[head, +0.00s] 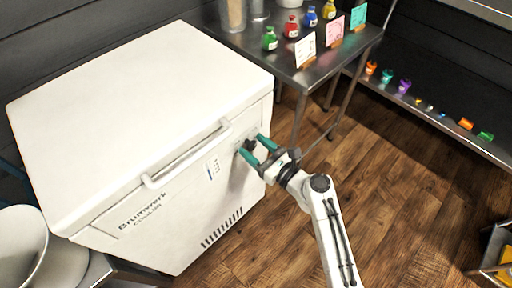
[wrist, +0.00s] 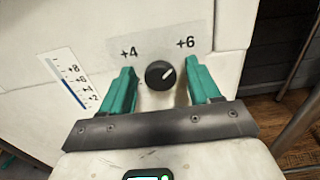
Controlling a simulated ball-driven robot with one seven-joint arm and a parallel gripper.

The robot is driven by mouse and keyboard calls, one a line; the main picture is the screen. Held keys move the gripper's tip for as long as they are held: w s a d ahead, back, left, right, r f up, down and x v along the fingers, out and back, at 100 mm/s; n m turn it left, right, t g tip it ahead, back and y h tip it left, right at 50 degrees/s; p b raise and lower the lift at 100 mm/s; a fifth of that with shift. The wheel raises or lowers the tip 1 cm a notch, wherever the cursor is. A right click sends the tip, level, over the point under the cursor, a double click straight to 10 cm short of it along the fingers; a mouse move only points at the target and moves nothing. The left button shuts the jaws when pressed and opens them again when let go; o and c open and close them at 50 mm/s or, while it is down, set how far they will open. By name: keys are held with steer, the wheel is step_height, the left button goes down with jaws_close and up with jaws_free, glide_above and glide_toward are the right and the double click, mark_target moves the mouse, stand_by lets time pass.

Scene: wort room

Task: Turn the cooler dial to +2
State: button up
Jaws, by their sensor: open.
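The white cooler (head: 140,110) is a chest with a closed lid and a bar handle, and it fills the left of the head view. Its black round dial (wrist: 160,75) sits on a grey panel on the front face in the wrist view. A light pointer mark on the dial points up and right, toward the +6 label; a +4 label is at upper left. My gripper (wrist: 156,90) is open, with its teal fingers on either side of the dial and gaps between. In the head view my gripper (head: 253,149) is at the cooler's front right; the dial is partly hidden there.
A scale strip (wrist: 70,82) with a blue bar and numbers is left of the dial. A metal table (head: 280,50) with small bottles and cards stands behind the cooler. A low shelf (head: 440,115) with small coloured items is at right. The wooden floor between is clear.

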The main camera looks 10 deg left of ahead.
steer(key=shift+c, duration=0.4)
steer(key=c, duration=0.9)
steer(key=shift+n, duration=0.3)
steer(key=shift+c, duration=0.2)
